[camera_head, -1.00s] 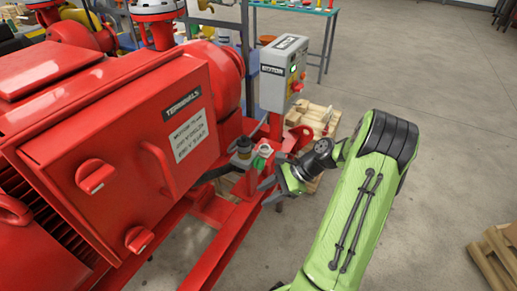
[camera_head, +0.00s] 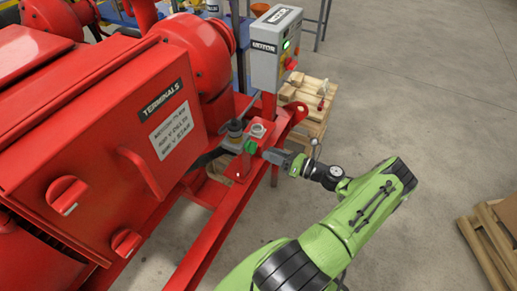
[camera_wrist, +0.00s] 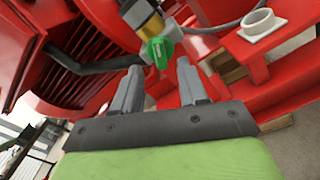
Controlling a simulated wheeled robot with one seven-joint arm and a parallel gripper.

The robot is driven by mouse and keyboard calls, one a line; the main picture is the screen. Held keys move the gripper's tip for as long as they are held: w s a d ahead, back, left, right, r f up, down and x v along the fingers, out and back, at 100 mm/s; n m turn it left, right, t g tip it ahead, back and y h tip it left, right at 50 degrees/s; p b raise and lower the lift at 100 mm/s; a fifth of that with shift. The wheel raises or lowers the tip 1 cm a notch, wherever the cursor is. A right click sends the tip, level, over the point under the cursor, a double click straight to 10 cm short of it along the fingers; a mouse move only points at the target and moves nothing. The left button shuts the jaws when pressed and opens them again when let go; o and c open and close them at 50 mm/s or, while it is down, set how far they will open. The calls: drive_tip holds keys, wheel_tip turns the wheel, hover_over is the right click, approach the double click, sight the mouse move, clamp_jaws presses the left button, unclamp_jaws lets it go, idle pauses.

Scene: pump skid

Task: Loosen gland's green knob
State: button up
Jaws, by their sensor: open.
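The green knob (camera_head: 251,147) sits beside the cable gland (camera_head: 236,130), low on the right side of the red terminal box. In the wrist view the green knob (camera_wrist: 157,51) lies just beyond and between my two open fingertips, on the gland's brass and grey body (camera_wrist: 143,20). My gripper (camera_wrist: 158,75) is open and empty, its fingers pointing toward the knob. In the head view my gripper (camera_head: 272,155) is just right of the knob. I cannot tell whether a finger touches it.
The red terminal box (camera_head: 95,140) stands to the left. A grey motor control box (camera_head: 276,48) stands behind on a red post. A white ring fitting (camera_wrist: 262,24) sits on the red frame at right. A wooden pallet (camera_head: 310,100) lies behind. Open floor is to the right.

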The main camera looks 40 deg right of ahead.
sight(256, 148)
drive_tip(key=x, duration=0.5)
drive_tip(key=shift+w+a, duration=0.1)
drive_tip(key=shift+w, duration=0.15)
clamp_jaws()
